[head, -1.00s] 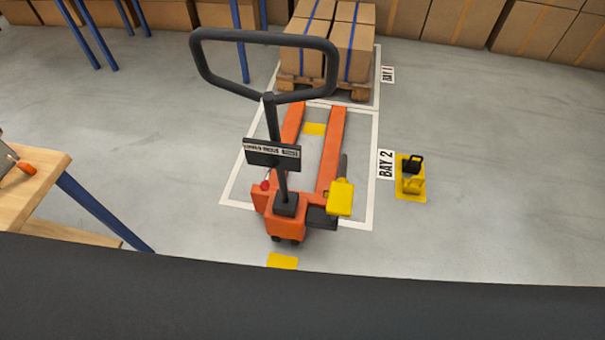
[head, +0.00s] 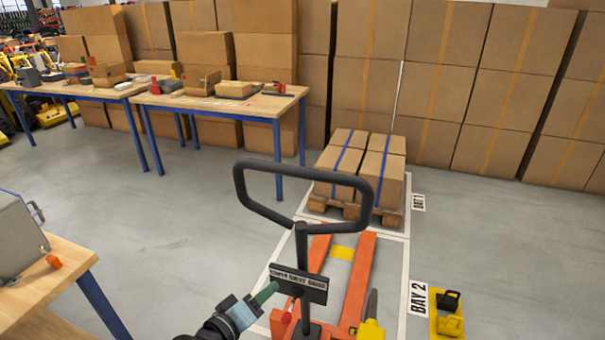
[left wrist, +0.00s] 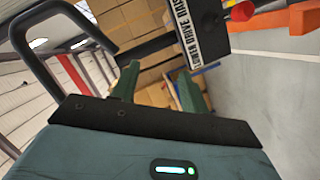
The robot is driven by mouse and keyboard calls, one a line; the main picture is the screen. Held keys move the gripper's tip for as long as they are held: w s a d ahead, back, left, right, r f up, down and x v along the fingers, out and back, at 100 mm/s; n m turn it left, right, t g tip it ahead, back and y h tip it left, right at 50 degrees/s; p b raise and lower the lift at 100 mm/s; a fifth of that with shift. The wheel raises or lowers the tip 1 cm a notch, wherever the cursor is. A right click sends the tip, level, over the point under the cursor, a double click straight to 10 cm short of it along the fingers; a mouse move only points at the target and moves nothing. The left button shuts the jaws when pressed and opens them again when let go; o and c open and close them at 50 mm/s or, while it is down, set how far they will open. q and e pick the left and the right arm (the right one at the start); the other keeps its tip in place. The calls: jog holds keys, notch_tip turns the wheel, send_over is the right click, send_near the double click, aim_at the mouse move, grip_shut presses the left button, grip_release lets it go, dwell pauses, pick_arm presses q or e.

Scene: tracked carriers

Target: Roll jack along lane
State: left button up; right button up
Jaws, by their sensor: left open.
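The orange pallet jack (head: 354,285) stands in the white-outlined lane marked BAY 2, its forks pointing toward the loaded pallet. Its black loop handle (head: 366,194) rises upright toward me, with a black labelled plate (head: 312,290) on the stem. My left gripper (head: 268,292) is beside the plate's left end, below the loop; contact cannot be told. In the left wrist view my left gripper (left wrist: 158,76) shows two green fingers apart with nothing between them. The plate (left wrist: 196,35) and part of the handle (left wrist: 42,65) show there too. My right gripper is not in view.
A pallet (head: 382,214) with strapped boxes stands in BAY 1 beyond the forks. A yellow pad (head: 434,325) with chock-like blocks lies right of BAY 2. A workbench (head: 62,270) is near left, further benches (head: 210,103) behind. Floor left of the lane is clear.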

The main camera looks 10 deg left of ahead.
pick_arm(q)
jog(key=w+r+n+t+h, duration=0.2)
jog(key=w+r, duration=0.4)
jog(key=r, duration=0.4)
jog(key=n+h, duration=0.2)
jog(key=h, duration=0.1)
send_near(292, 175)
jog(key=shift+t, duration=0.4)
jog(key=x, duration=0.5)
jog(key=shift+w+d+f, duration=0.15)
jog(key=shift+d+f, duration=0.1)
jog(key=shift+f, duration=0.05)
jog(key=x, duration=0.7)
jog(key=shift+w, duration=0.4)
jog(key=shift+d, duration=0.1)
grip_shut()
